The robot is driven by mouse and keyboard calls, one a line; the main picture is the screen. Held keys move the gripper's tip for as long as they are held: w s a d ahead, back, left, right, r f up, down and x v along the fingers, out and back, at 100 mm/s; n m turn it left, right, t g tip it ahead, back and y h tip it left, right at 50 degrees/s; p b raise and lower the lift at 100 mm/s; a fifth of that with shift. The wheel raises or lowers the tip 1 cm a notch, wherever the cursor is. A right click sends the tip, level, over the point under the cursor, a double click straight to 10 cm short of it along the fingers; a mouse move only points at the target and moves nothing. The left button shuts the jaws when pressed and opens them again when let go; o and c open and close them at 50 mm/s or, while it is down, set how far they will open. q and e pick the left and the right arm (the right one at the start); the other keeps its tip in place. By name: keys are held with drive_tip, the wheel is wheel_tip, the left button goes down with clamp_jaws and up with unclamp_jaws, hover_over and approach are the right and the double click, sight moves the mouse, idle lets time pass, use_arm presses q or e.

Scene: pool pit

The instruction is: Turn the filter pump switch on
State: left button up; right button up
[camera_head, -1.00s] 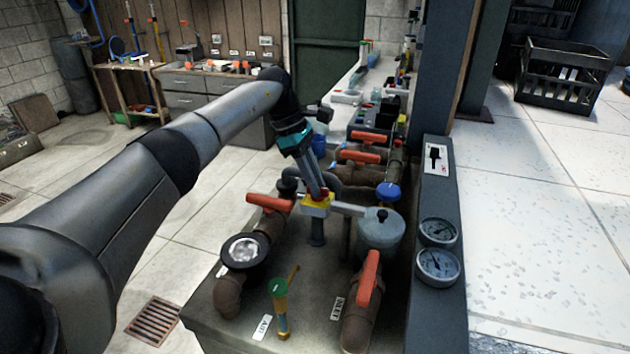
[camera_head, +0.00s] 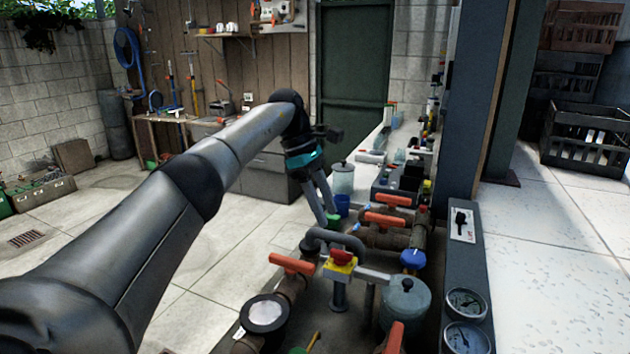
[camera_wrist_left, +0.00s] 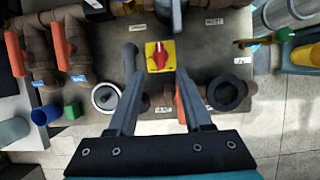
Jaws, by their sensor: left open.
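A yellow switch box with a red rotary knob (camera_head: 342,258) stands on a post among the pipes. In the left wrist view the red knob (camera_wrist_left: 161,55) lies just beyond the fingertips, about midway between them, its handle roughly upright in the picture. My left gripper (camera_head: 326,214) is open and empty, apart from the knob; in the head view it shows up and left of the switch. Its spread fingers also show in the left wrist view (camera_wrist_left: 159,77). I cannot read any on or off mark. My right gripper is not in view.
Orange-handled valves (camera_head: 292,264) and brown pipes crowd around the switch. A grey panel (camera_head: 463,270) at the right carries a black lever switch (camera_head: 461,222) and two gauges (camera_head: 465,304). A grey lidded canister (camera_head: 404,302) stands close by. The tiled floor at left is open.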

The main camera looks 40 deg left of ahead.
use_arm(q)
drive_tip(key=p+v, duration=0.1)
drive_tip(key=v, duration=0.5)
drive_tip(key=shift+r, duration=0.15)
idle(0.3)
